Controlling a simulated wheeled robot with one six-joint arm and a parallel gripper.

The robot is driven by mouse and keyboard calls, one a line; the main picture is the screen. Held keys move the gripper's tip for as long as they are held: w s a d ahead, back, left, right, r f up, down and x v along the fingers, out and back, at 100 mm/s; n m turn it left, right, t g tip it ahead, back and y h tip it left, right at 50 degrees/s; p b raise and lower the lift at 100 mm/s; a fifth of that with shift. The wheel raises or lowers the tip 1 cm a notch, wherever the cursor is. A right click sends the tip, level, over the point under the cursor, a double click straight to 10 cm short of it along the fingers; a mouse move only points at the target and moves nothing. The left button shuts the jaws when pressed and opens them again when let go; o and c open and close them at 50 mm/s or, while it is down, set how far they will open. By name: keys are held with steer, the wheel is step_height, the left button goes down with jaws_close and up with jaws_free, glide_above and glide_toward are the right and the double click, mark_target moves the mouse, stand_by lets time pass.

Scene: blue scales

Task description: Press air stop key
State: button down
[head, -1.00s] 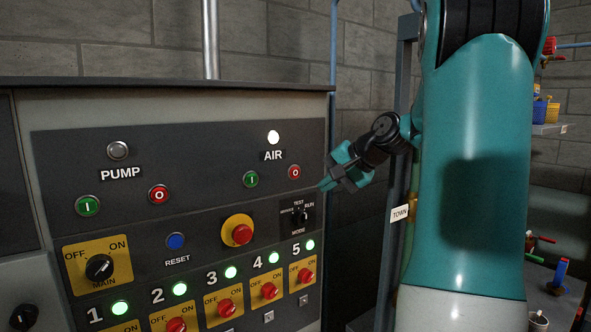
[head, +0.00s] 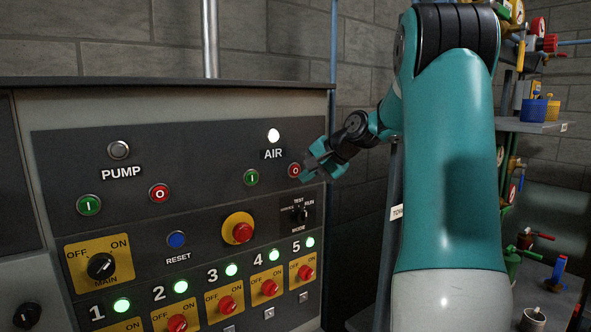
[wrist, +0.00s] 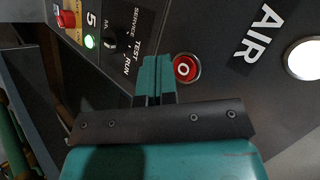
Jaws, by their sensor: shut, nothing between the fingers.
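The air stop key is a round red button marked O (head: 294,170), under the AIR label on the dark panel. It also shows in the wrist view (wrist: 186,68), just right of the fingertips. My gripper (head: 306,175) is shut and empty, its teal fingers pointing at the panel close beside the red key. In the wrist view the closed fingers (wrist: 157,66) overlap the panel between the MODE switch and the key. I cannot tell whether the fingertips touch the panel. The white AIR lamp (head: 273,135) is lit.
The green air start key (head: 251,177) is left of the red key. The MODE switch (head: 300,215) is just below, and a red mushroom button (head: 242,233) on yellow is lower left. A shelf (head: 535,125) with cups stands at right.

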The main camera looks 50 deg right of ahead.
steer(key=shift+w+d, duration=0.15)
steer(key=shift+w, duration=0.55)
steer(key=shift+w+r+p, duration=0.1)
steer(key=shift+w+p, duration=0.05)
steer(key=shift+p, duration=0.2)
stand_by(1.3)
steer(key=shift+w+d, duration=0.1)
steer(key=shift+w, duration=0.15)
steer(key=shift+w+d+p, duration=0.1)
steer(key=shift+w+p, duration=0.25)
steer(key=shift+p, duration=0.05)
stand_by(0.5)
steer(key=shift+s, duration=0.15)
steer(key=shift+s+a, duration=0.2)
steer(key=shift+s, duration=0.45)
steer(key=s, duration=0.2)
steer(key=s+a+b, duration=0.1)
steer(key=s, duration=0.1)
steer(key=shift+s+a, duration=0.1)
steer(key=shift+s, duration=0.3)
